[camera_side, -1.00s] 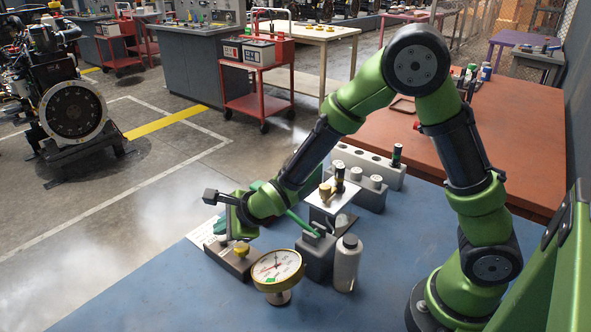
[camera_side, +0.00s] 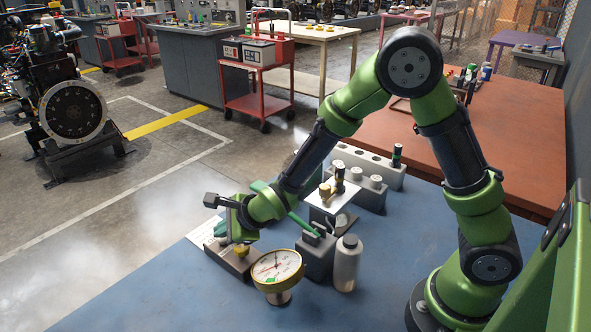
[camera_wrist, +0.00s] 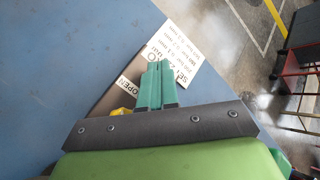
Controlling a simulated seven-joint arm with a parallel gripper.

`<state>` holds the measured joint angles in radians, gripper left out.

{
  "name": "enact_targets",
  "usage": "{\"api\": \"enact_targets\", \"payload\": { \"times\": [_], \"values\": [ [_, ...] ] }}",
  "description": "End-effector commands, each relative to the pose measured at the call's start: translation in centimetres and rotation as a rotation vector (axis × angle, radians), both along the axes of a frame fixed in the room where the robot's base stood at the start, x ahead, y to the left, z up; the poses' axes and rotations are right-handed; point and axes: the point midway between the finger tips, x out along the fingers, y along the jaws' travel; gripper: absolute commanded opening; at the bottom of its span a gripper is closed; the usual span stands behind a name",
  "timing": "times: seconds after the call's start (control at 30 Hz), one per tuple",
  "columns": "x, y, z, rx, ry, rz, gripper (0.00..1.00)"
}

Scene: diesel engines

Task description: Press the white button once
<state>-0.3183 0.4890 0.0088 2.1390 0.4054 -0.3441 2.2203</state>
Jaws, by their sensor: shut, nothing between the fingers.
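I cannot make out the white button in either view; my gripper or wrist may hide it. In the side view, a grey-brown block (camera_side: 230,262) with a yellow knob (camera_side: 241,251) sits at the left edge of the blue table. My gripper is low over this block, pointing down. In the wrist view its two teal fingers (camera_wrist: 157,84) are together and empty, in front of the block's plate and a white printed card (camera_wrist: 180,60). An "OPEN" label (camera_wrist: 123,83) is left of the fingers. I cannot tell whether the fingertips touch anything.
A pressure gauge (camera_side: 277,268) stands just in front of the block. A grey block (camera_side: 318,256) with a long green lever (camera_side: 301,222) and a grey bottle (camera_side: 346,265) stand to the right. The blue table (camera_side: 185,290) is clear at the front left.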

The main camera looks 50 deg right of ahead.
Motion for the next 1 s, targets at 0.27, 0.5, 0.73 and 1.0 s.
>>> {"api": "enact_targets", "payload": {
  "times": [0.27, 0.5, 0.73, 1.0],
  "values": [
    [0.0, -0.1, -0.4, 0.000, 0.002, -0.001, 0.00],
    [0.0, 0.0, -0.4, 0.000, 0.002, -0.001, 0.00],
    [0.0, 0.0, 0.1, 0.000, 0.001, -0.002, 0.00],
    [-0.1, 0.0, 1.4, 0.000, 0.002, -0.001, 0.00]
  ]
}}
